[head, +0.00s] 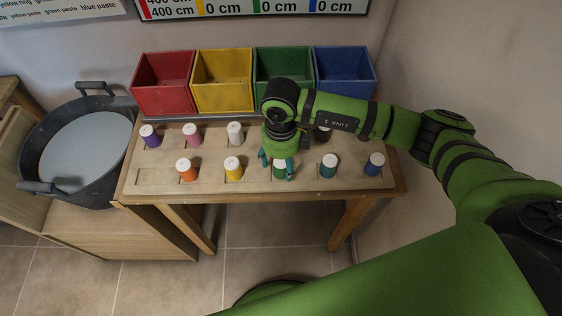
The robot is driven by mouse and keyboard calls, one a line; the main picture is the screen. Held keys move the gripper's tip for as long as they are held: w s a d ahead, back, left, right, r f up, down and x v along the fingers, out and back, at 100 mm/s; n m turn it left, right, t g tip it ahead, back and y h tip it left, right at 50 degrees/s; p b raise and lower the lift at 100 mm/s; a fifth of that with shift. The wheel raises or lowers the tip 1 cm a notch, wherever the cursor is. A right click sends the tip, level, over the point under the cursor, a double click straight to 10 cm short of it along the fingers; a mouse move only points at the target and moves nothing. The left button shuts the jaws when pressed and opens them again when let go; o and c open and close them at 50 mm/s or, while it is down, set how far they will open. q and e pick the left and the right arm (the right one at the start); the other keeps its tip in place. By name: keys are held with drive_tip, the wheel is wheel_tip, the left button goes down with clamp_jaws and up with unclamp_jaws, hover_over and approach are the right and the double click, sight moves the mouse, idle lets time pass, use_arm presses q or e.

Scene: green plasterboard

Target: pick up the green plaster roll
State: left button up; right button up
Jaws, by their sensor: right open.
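The green plaster roll (280,171) stands upright in the front row of the wooden board, third from the left. My right gripper (276,172) is over it, pointing down, with its teal fingers apart on either side of the roll. The gripper and wrist hide the top of the roll. I cannot tell whether the fingers touch it. My left gripper is not in view.
Other rolls stand close by: a yellow one (233,169) to the left, a teal one (328,166) to the right. Red, yellow, green (279,63) and blue bins line the back. A black pan (75,145) is at left.

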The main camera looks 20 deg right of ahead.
drive_tip(key=shift+f, duration=1.25)
drive_tip(key=c, duration=1.3)
drive_tip(key=shift+o, duration=0.2)
drive_tip(key=shift+w, duration=0.1)
